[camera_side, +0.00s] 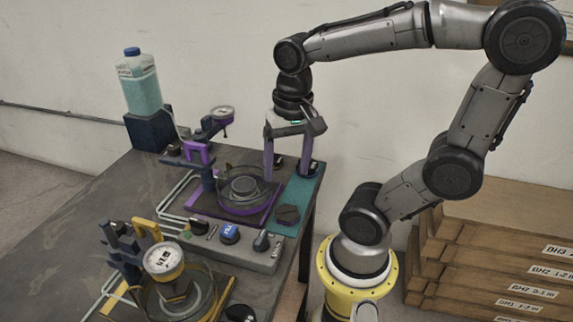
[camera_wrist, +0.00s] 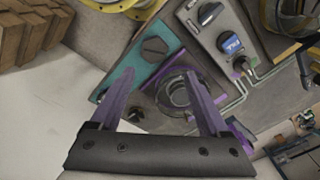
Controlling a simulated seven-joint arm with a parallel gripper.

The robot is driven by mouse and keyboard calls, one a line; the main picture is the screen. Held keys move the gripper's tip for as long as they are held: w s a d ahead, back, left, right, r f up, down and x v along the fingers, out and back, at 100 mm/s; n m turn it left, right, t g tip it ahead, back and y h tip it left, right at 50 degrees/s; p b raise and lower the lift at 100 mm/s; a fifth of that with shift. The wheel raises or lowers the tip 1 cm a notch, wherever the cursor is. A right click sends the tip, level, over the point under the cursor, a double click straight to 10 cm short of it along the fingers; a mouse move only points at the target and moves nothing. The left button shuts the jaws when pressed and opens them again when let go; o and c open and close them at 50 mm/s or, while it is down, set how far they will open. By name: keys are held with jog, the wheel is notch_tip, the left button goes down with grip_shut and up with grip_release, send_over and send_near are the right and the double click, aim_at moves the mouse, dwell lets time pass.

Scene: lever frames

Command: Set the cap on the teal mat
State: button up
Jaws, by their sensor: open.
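A dark, faceted round piece that looks like the cap (camera_side: 288,214) rests on the near part of the teal mat (camera_side: 306,188). In the wrist view this cap (camera_wrist: 154,48) lies on the teal mat (camera_wrist: 125,76), beyond the fingertips. My gripper (camera_side: 286,177) points down over the far end of the mat and the purple-edged fixture. Its purple fingers are spread and nothing is held between them. In the wrist view my gripper (camera_wrist: 162,76) is open, apart from the cap. Small dark pieces show by the fingers; I cannot tell what they are.
A round glass dish (camera_side: 244,190) stands on the purple-edged base beside the mat. A grey panel with knobs (camera_side: 229,233) lies in front. A yellow-framed gauge (camera_side: 164,262) stands nearer, and a teal-filled bottle (camera_side: 141,82) stands at the back left.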

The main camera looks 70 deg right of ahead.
jog(key=a+r+n+t, duration=0.1)
jog(key=n, duration=0.2)
jog(key=a+n+t, duration=0.1)
jog(key=n+t, duration=0.1)
jog(key=n, duration=0.1)
jog(key=a+r+n+t, duration=0.1)
jog(key=a+n, duration=0.1)
jog(key=n, duration=0.2)
jog(key=shift+s+r+t, duration=0.25)
jog(key=shift+r+t, duration=0.1)
jog(key=shift+t, duration=0.05)
dwell(0.4)
